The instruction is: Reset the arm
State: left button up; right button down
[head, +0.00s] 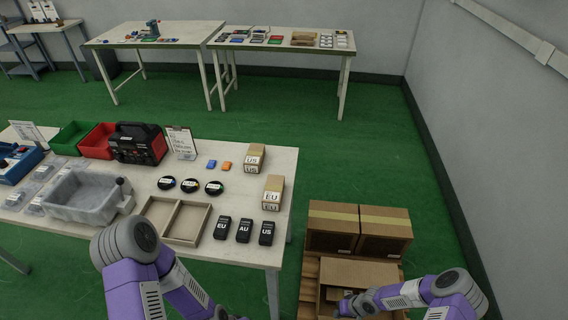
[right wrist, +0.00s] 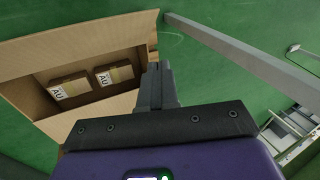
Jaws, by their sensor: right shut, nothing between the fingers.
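My right arm enters from the lower right in the head view, and its gripper (head: 346,306) is over the open cardboard box (head: 362,272). In the right wrist view the fingers (right wrist: 155,80) are together with nothing between them, beside the edge of the open box (right wrist: 30,65). Two small AU-labelled cartons, one at the left (right wrist: 70,88) and one at the right (right wrist: 115,75), lie inside that box. My left arm (head: 165,270) reaches down past the table's front edge in the head view; its gripper is below the frame.
The white table (head: 258,215) holds EU, AU and US black adapters (head: 243,230), cable coils (head: 190,185), an empty divided tray (head: 178,220), a grey bin (head: 85,200) and EU and US cartons. Closed boxes (head: 358,222) stand behind the open box. Green floor is clear at right.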

jog(key=s+a+r+g+y, duration=0.15)
jog(key=s+a+r, duration=0.25)
jog(key=a+r, duration=0.6)
jog(key=s+a+r+m+h, duration=0.1)
jog(key=s+a+r+m, duration=0.1)
jog(key=s+r, duration=0.3)
jog(key=shift+s+r+t+h, duration=0.3)
jog(key=shift+s+t+h, duration=0.05)
jog(key=shift+s, duration=0.55)
